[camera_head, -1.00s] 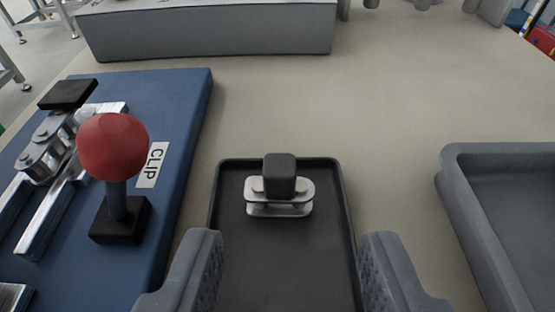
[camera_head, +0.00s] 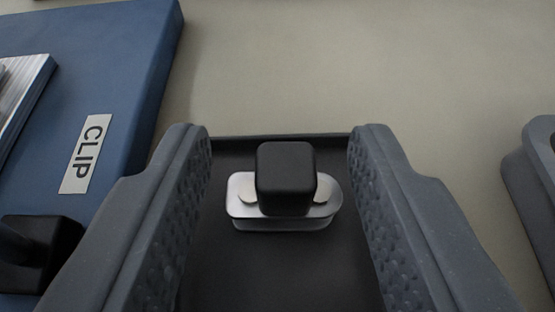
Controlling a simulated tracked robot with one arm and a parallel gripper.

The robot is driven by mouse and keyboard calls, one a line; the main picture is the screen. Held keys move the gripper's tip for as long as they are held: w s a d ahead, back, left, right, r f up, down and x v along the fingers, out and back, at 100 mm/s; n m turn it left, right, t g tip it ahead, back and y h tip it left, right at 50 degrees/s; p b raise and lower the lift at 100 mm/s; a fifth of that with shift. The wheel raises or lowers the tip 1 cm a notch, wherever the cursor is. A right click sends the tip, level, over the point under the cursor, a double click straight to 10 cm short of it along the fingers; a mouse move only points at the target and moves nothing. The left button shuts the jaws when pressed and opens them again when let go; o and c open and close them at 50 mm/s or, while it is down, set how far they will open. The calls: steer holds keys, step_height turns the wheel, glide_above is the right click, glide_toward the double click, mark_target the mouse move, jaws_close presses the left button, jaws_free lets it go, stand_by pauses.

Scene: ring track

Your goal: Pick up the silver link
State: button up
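The silver link (camera_head: 238,207) lies in a shallow dark tray (camera_head: 225,265) in the middle of the view. It is a rounded silver piece with a black block (camera_head: 286,178) standing up from its middle. My gripper (camera_head: 279,150) is open, with one grey textured finger on each side of the link and the block. There is a gap between each finger and the link. The fingers cover the tray's left and right sides.
A blue board (camera_head: 140,60) with a "CLIP" label (camera_head: 87,153) is at the left, with a black base (camera_head: 38,250) on it and a metal rail (camera_head: 20,95) at the edge. A grey bin (camera_head: 540,165) is at the right. The pale surface (camera_head: 350,60) beyond the tray is clear.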

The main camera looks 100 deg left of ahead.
jaws_close()
